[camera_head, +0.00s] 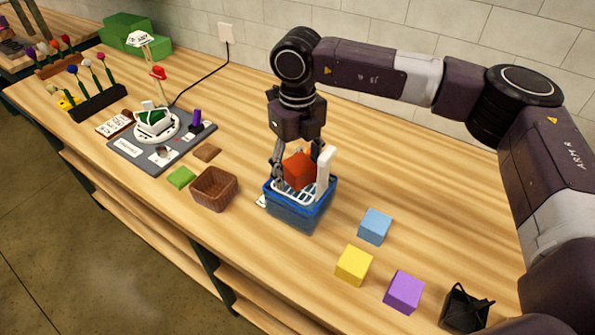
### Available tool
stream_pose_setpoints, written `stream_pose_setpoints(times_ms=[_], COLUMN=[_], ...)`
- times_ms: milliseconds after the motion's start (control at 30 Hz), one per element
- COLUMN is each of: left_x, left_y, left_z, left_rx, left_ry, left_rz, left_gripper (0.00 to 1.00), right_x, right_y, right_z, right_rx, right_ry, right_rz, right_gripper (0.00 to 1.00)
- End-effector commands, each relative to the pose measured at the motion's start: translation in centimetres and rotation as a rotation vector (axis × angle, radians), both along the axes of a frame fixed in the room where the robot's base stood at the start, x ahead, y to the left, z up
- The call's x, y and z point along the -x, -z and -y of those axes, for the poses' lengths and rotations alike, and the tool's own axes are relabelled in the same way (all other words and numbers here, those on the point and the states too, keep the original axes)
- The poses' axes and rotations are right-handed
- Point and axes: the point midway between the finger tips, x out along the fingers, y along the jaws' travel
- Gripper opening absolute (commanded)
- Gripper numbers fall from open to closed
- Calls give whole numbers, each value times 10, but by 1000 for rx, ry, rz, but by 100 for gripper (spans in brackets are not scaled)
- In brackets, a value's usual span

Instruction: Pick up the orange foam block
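The orange foam block (299,171), red-orange in this light, is at the top of a blue basket (297,214) with a white grid inside. My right gripper (299,168) comes down over the block from above, with one finger on each side of it. The fingers are very close to the block's sides. I cannot tell whether they press on it, or whether the block rests on the grid or hangs just above it. A white upright piece (324,172) stands beside the right finger and hides part of it. My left gripper is not in view.
Blue (374,226), yellow (353,265) and purple (404,291) blocks and a black container (465,308) are at front right. A brown bowl (214,188), green block (181,177) and grey station board (170,151) are left. Table behind the basket is clear.

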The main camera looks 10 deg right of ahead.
Motion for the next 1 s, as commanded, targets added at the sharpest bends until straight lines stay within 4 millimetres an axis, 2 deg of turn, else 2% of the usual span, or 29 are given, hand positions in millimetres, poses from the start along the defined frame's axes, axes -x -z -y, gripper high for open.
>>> stream_pose_setpoints(times_ms=[67,400,767,867,1000], left_x=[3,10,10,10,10], left_y=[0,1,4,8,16], left_z=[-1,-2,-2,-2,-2], left_rx=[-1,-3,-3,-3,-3], left_ry=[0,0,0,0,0], left_rz=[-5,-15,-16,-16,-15], left_gripper=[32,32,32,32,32], right_x=[0,0,-1,-1,-1], right_y=[0,-1,-8,-19,-46], right_z=[0,0,0,-1,-1], right_rx=[0,0,-1,-2,-3], right_ry=[0,0,0,0,-1], right_rz=[0,1,2,2,6], right_gripper=[47,9,9,9,9])
